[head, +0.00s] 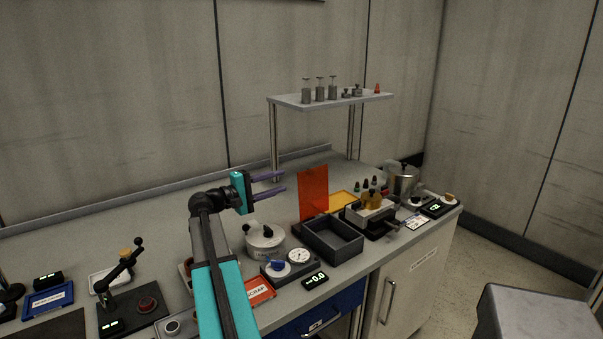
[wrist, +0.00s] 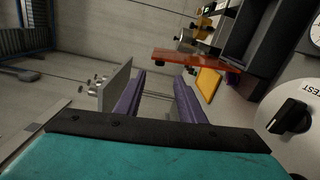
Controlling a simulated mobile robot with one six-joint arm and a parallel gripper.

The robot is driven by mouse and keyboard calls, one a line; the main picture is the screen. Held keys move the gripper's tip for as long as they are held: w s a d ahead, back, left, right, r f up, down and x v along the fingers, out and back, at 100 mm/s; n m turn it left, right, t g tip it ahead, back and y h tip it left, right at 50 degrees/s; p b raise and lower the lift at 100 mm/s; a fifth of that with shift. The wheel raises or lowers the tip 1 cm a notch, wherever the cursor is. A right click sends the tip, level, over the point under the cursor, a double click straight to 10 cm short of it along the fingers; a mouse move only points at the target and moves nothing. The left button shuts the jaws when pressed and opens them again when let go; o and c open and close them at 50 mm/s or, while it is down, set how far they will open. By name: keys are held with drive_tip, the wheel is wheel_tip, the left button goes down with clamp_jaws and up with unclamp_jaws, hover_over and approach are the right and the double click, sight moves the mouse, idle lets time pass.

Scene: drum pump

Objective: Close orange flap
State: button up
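The orange flap (head: 313,192) is a translucent panel standing upright at the back edge of a dark open box (head: 345,253). The box's inside shows from above. In the wrist view the flap (wrist: 185,56) appears nearly edge-on, beyond my fingers and close to the dark box wall (wrist: 262,45). My gripper (head: 285,182) is in the air to the left of the flap, near its upper part in the picture, and apart from it. Its two purple fingers (wrist: 152,95) are spread with nothing between them.
A round white-grey device with a black knob (head: 264,238) and a dial gauge (head: 298,256) stand left of the box. A yellow tray (head: 344,200) lies behind it. A clamp-like fixture (head: 373,208) is to its right. A raised shelf (head: 330,101) with small weights stands at the back.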

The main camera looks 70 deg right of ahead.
sight(309, 172)
drive_tip(key=shift+w, duration=0.2)
drive_tip(key=p+x, duration=0.3)
drive_tip(key=x, duration=1)
drive_tip(key=shift+s+d, duration=0.25)
drive_tip(key=shift+d, duration=0.05)
clamp_jaws()
